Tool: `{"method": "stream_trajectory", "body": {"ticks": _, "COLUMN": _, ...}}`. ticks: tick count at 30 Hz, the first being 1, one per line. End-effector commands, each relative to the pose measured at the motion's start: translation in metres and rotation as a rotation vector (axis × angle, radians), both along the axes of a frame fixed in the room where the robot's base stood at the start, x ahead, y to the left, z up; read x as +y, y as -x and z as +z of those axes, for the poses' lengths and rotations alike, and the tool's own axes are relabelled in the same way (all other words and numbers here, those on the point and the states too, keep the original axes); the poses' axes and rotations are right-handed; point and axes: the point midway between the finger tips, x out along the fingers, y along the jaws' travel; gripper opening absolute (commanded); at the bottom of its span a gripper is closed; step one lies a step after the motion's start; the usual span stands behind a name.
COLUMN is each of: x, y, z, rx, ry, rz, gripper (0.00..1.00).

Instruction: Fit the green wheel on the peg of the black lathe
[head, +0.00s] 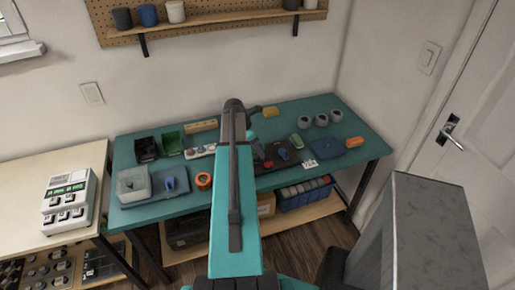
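My arm stretches up the middle of the head view over a teal workbench (190,206). What seems to be my gripper (259,151) shows as a small dark shape just right of the arm, over the bench; its fingers are too small to make out. I cannot pick out the green wheel for sure. A black board-like thing (293,160) with small red parts lies on the bench right of the arm and is partly hidden by it; I cannot tell whether it is the black lathe or where its peg is.
Black (146,150) and green (172,142) bins, a clear box (133,185) and an orange roll (204,181) stand left of the arm. Grey cups (321,120) and an orange-handled tool on a blue mat (338,147) are at right. A grey block (425,235) rises at front right.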

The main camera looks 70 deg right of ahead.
Motion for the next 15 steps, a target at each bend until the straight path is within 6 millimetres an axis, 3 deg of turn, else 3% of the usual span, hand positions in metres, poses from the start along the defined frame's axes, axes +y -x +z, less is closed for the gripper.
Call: {"method": "stream_trajectory", "body": {"ticks": 15, "x": -0.0002, "y": -0.0001, "z": -0.0066, "rx": 0.000, "ry": 0.000, "rz": 0.000, "gripper": 0.26}}
